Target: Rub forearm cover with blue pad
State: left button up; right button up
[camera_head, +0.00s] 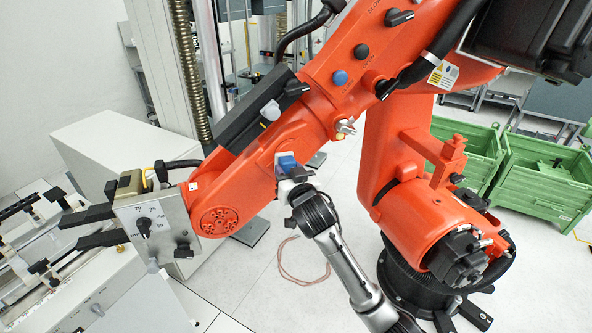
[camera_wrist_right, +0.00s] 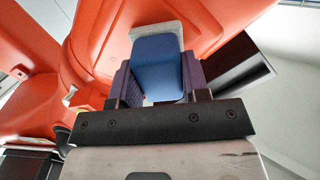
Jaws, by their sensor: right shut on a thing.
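The blue pad (camera_head: 287,162) is held between the fingers of my right gripper (camera_head: 285,177), against or very close to the lower side of the orange robot's forearm (camera_head: 245,172). The right wrist view shows the blue pad (camera_wrist_right: 158,68) with a pale grey layer at its far end, facing the orange forearm cover (camera_wrist_right: 100,38). Two dark fingers of my right gripper (camera_wrist_right: 160,85) grip its sides. I cannot tell for certain whether the pad touches the cover. My left gripper is not in view.
The orange robot's base (camera_head: 420,285) stands on the floor at right. Green crates (camera_head: 540,180) stand behind it. A grey control box (camera_head: 158,222) with black gripper fingers is on the orange arm's end. A white bench (camera_head: 120,300) is at lower left. A cable loop lies on the floor.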

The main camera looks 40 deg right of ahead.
jog(key=shift+w+a, duration=0.25)
jog(key=shift+a, duration=0.3)
jog(key=shift+a, duration=0.1)
jog(key=shift+a, duration=0.15)
jog(key=shift+p+v, duration=1)
jog(key=shift+v, duration=1.8)
jog(key=shift+s, duration=0.25)
